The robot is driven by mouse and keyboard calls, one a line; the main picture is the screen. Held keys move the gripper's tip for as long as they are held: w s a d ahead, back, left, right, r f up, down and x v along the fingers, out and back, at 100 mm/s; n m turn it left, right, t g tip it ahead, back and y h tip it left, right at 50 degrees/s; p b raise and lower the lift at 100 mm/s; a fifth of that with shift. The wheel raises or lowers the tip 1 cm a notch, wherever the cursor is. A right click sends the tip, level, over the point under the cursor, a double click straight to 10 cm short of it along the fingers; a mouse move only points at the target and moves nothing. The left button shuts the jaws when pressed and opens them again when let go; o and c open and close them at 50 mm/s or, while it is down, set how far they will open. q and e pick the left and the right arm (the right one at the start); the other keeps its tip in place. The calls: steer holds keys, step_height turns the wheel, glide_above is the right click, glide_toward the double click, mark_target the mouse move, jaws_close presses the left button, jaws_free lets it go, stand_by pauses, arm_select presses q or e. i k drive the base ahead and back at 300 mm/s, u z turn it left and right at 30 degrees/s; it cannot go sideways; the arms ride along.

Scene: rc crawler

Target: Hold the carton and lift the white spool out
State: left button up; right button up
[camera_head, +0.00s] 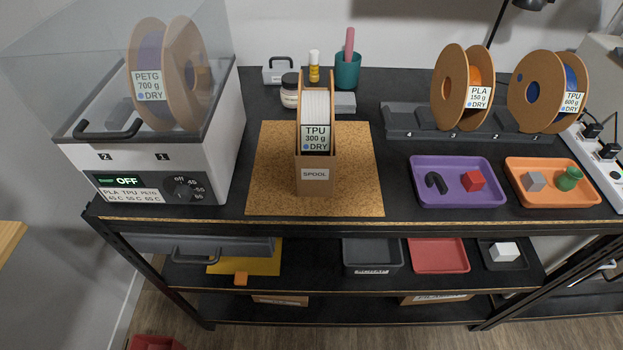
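The white spool (317,104) has brown flanges and a label reading TPU 300 g DRY. It stands upright in the small brown carton (315,174) marked SPOOL, with its upper part showing above the carton and its lower part hidden inside. The carton sits on a cork mat (270,190) in the middle of the black bench top. Neither of my grippers shows in the head view.
A filament dryer (160,150) with a clear lid and a PETG spool stands left. A holder (400,122) with orange and blue spools is at the back right. Purple (453,202) and orange (545,202) trays lie in front of it. Jars and a cup (347,72) stand behind the carton.

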mark_target(315, 108)
steer(key=u, duration=1.35)
steer(key=k, duration=0.9)
steer(key=z, duration=1.3)
steer(key=i, duration=0.5)
